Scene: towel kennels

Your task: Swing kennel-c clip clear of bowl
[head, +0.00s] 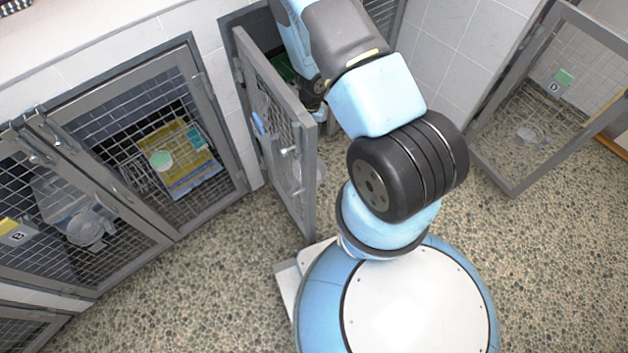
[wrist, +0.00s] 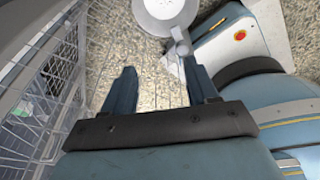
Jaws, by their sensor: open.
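In the wrist view my gripper (wrist: 159,65) is open, with nothing between its two fingers. A pale round bowl (wrist: 160,10) lies beyond the fingertips at the top of that view. A small grey fitting (wrist: 181,42), which looks like the clip, touches or overlaps the bowl's lower right edge. It is near the right fingertip; whether they touch is unclear. In the head view the middle kennel's mesh door (head: 280,140) stands open, with a blue tag (head: 258,124) and a metal latch (head: 289,152).
Kennel B's closed door (head: 75,240) and another closed mesh door (head: 150,140) are at left. Kennel D's door (head: 535,100) is at right. Pebbled floor (head: 210,290) is clear at lower left. Mesh (wrist: 55,85) is left in the wrist view.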

